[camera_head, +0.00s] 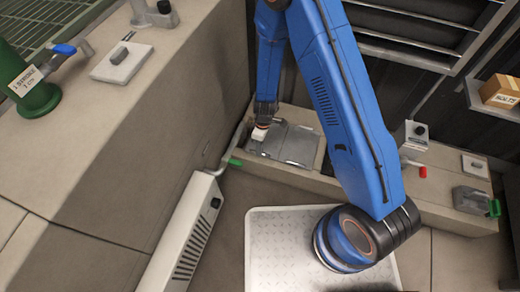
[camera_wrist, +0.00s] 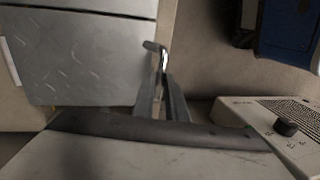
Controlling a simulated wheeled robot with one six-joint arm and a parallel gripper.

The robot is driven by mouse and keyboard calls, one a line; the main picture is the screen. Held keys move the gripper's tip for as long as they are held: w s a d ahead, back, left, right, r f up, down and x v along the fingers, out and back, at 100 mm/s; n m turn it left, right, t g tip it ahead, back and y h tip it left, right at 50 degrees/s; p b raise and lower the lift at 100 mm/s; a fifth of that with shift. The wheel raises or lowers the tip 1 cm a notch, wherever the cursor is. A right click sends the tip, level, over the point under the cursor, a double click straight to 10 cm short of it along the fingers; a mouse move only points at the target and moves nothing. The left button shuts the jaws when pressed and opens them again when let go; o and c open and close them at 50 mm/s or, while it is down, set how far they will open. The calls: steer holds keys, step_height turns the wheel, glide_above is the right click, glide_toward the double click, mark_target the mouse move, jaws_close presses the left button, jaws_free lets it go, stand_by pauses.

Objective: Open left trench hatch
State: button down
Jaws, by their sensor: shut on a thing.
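The trench hatch (camera_head: 296,144) is a grey metal plate set in the concrete ledge at the back, left of centre in the head view. In the wrist view its tread-patterned plate (camera_wrist: 80,55) fills the upper left. A bent, shiny metal handle (camera_wrist: 163,58) stands at the plate's right edge. My gripper (camera_wrist: 162,100) is shut on this handle, with the bar between its dark fingers. In the head view my gripper (camera_head: 257,146) is at the hatch's left end, small and partly hidden. I cannot tell whether the plate is raised.
A white heater (camera_head: 190,235) stands left of the floor plate (camera_head: 275,240). A green-ended lever (camera_head: 235,162) is beside the hatch. A red-ended lever (camera_head: 417,168) and a green-handled fitting (camera_head: 475,202) lie right. A wall encloses the left.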

steer(key=w+d+r+g+y, duration=0.1)
steer(key=w+d+r, duration=0.3)
steer(key=w+r, duration=0.7)
steer(key=shift+w+d+r+g, duration=0.2)
steer(key=shift+r+g, duration=0.5)
steer(key=shift+r, duration=0.95)
steer(key=c, duration=1.8)
jaws_free()
steer(key=shift+w+f, duration=0.1)
steer(key=shift+f, duration=0.05)
steer(key=shift+o, duration=0.2)
steer(key=shift+s+a, duration=0.15)
steer(key=shift+s, duration=0.05)
step_height(320, 180, up, 10)
